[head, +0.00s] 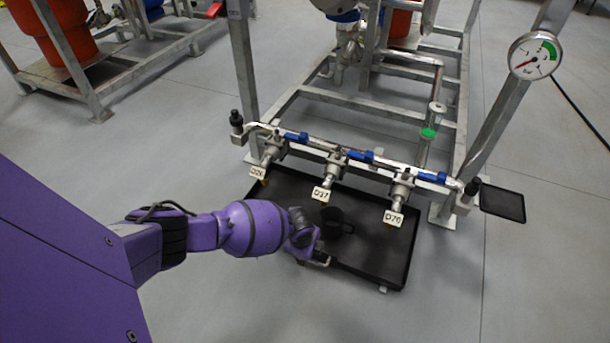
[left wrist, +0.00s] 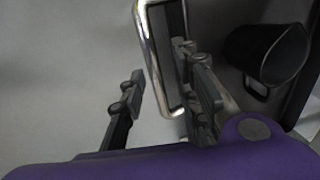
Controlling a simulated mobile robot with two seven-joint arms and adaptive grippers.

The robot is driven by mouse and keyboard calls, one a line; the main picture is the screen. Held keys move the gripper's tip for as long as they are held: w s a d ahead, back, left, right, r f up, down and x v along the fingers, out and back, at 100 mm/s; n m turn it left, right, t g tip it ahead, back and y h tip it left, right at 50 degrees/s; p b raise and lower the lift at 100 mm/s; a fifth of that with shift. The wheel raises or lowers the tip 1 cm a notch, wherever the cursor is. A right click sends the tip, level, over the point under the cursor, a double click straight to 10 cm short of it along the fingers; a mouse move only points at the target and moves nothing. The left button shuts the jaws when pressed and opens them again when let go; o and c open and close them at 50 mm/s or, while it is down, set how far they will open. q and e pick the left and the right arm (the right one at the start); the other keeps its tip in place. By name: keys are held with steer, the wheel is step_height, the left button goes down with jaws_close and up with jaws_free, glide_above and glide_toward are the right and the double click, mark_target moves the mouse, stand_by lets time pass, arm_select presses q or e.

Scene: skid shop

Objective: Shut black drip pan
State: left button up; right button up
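The black drip pan (head: 380,248) sticks out low in front of the skid, under a row of valves, in the head view. A black jug (head: 336,222) stands in it; the jug also shows in the left wrist view (left wrist: 268,55). The pan's shiny metal handle (left wrist: 152,55) is on its front side. My left gripper (head: 318,260) is at that front edge. In the left wrist view the gripper (left wrist: 160,85) has its fingers apart, one on each side of the handle's bar. A gap shows beside the left finger; contact at the right finger is unclear. My right gripper is not in view.
Three tagged valves with blue handles (head: 360,156) hang on a pipe over the pan's rear. The skid frame (head: 305,122) rises behind, with a pressure gauge (head: 535,57) at right. A small black plate (head: 502,204) is beside it. The floor in front is clear.

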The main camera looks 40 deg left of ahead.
arm_select(q)
step_height(320, 180, up, 12)
steer(key=s, duration=0.2)
steer(key=shift+d, duration=0.25)
steer(key=shift+f, duration=0.15)
